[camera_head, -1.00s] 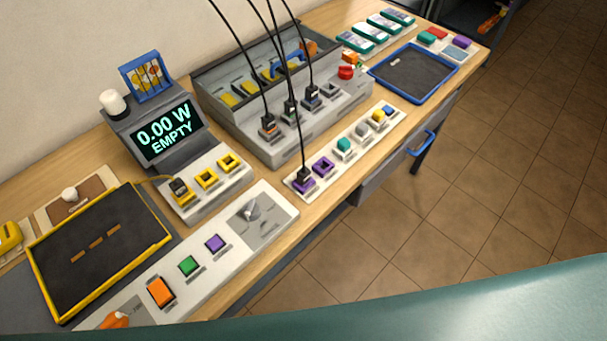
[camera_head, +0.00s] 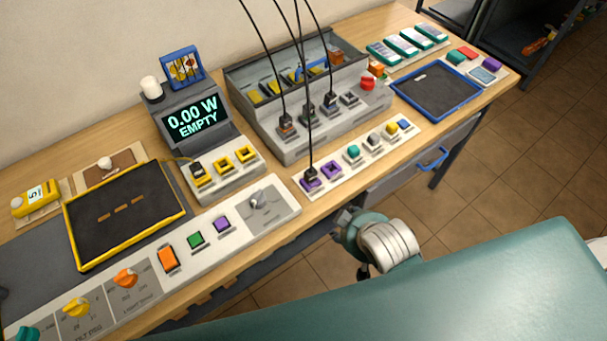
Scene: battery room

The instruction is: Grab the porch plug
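None of the plugs has a readable "porch" label, so I cannot tell which one it is. A black plug (camera_head: 311,175) with a black cable stands in a purple socket at the left end of the white socket strip (camera_head: 322,190). Black plugs also sit in the grey box: a left one (camera_head: 285,122), a middle one (camera_head: 309,111) and a right one (camera_head: 331,102). A teal and pale grey part of my arm (camera_head: 392,245) is beyond the table's front edge, below the strip. Dark pieces show at its end; no clear fingers. My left gripper is not in view.
A grey meter (camera_head: 187,117) reads "0.00 W EMPTY". A yellow-rimmed tray (camera_head: 78,262) lies left, a blue-rimmed tray (camera_head: 399,95) right. A control panel (camera_head: 215,250) with buttons and knobs runs along the front. Black cables hang over the grey box.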

